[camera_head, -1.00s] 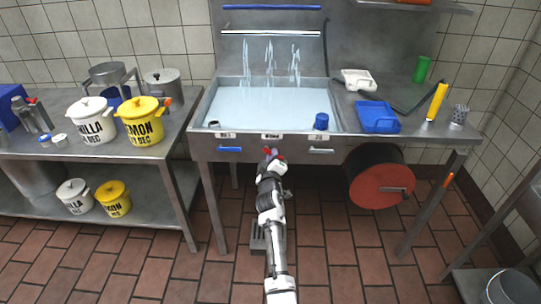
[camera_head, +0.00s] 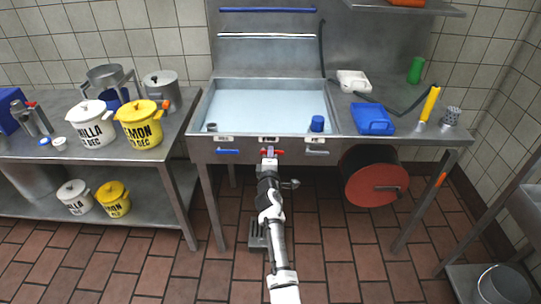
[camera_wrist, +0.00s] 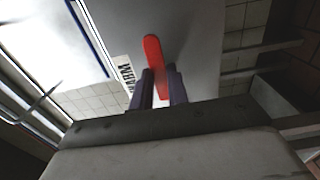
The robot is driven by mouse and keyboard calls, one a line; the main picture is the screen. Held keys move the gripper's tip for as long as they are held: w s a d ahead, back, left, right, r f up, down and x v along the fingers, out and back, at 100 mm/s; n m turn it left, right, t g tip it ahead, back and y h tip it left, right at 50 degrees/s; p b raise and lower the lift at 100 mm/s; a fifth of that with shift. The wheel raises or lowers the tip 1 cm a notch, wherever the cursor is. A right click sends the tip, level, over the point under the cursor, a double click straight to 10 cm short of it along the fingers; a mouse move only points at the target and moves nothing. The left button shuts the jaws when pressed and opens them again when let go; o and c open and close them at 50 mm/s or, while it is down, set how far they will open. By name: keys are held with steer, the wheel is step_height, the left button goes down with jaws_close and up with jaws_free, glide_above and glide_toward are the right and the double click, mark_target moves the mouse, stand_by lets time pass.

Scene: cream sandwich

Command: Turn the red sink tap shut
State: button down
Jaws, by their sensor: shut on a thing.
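The red tap handle (camera_head: 280,152) is on the front panel of the sink (camera_head: 330,100), under the middle label. It lies about level in the head view. My gripper (camera_head: 269,151) is at the handle and hides its middle. In the wrist view the red handle (camera_wrist: 152,48) sticks up between the two dark fingers of my gripper (camera_wrist: 160,82), which are shut on it. A blue handle (camera_head: 228,152) is to the left and a pale handle (camera_head: 317,152) to the right, both about level. No water streams show above the sink.
A red-faced drum (camera_head: 377,186) hangs under the counter at right. Pots and a yellow lemon bucket (camera_head: 141,124) stand on the left table. A floor grate (camera_head: 258,234) is below.

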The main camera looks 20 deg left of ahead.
stand_by(0.4)
steer(key=c, duration=1.4)
jaws_free()
steer(key=shift+o, duration=0.2)
steer(key=p+v, duration=0.2)
steer(key=v, duration=1.1)
steer(key=shift+s+p, duration=0.35)
steer(key=shift+s, duration=0.05)
steer(key=shift+d, duration=0.1)
